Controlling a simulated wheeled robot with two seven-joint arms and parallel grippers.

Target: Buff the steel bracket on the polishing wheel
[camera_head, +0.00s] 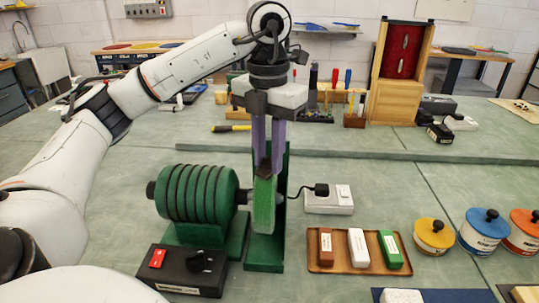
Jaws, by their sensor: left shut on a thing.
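The polishing machine has a green ribbed motor (195,195) on the bench and a green wheel (264,208) seen nearly edge-on at its right. A tall green plate (281,180) stands just behind and beside the wheel. My left gripper (267,158) points straight down over the wheel, with its purple fingers shut on a small dark piece (264,170), which looks like the bracket. The piece is at the top of the wheel; I cannot tell whether they touch. Most of the piece is hidden by the fingers. My right gripper is out of view.
A black switch box (180,270) sits in front of the motor. A wooden tray (376,265) with brown, white and green bars lies right of the wheel, beside a white power strip (329,204). Yellow (434,238) and blue (483,231) lidded pots stand further right. Tools line the back.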

